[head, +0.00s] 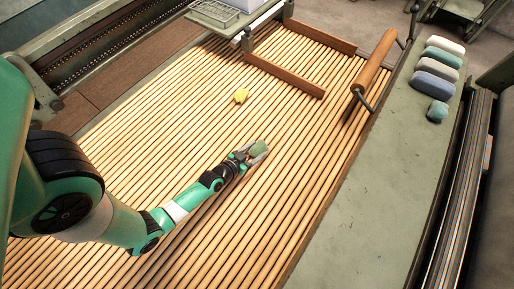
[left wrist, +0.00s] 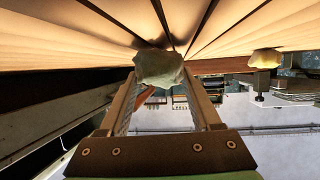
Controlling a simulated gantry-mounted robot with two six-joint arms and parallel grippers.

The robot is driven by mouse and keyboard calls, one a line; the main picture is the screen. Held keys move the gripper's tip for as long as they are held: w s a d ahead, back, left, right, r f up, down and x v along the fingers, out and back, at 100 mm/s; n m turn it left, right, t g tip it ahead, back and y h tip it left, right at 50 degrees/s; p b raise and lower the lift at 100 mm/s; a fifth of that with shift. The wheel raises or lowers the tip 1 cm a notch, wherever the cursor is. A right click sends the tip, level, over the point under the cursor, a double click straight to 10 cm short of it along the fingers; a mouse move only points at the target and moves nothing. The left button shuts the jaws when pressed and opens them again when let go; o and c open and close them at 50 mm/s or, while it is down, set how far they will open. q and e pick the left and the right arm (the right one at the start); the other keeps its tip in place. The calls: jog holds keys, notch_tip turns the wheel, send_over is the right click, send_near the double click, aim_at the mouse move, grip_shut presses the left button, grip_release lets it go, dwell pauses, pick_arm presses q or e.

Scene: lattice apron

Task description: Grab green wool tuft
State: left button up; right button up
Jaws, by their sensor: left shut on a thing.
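The green wool tuft (head: 258,149) is a small, soft, pale green lump in the middle of the slatted lattice apron (head: 190,130). My left gripper (head: 254,152) is shut on it, with the tuft between the fingertips. In the left wrist view the tuft (left wrist: 160,68) sits between the ends of both fingers, close against the slats. I cannot tell whether it still touches the slats. My right gripper is in neither view.
A yellow tuft (head: 240,97) lies on the slats beyond the gripper. A wooden frame (head: 285,76) and a wooden roller (head: 375,62) stand at the back. Several wool pieces (head: 437,72) lie on the green side ledge (head: 385,160) at right. The slats between are clear.

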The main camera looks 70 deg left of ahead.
aim_at(256, 150)
pick_arm(q)
notch_tip(256, 150, up, 10)
jog(key=p, duration=0.8)
jog(key=shift+f, duration=0.1)
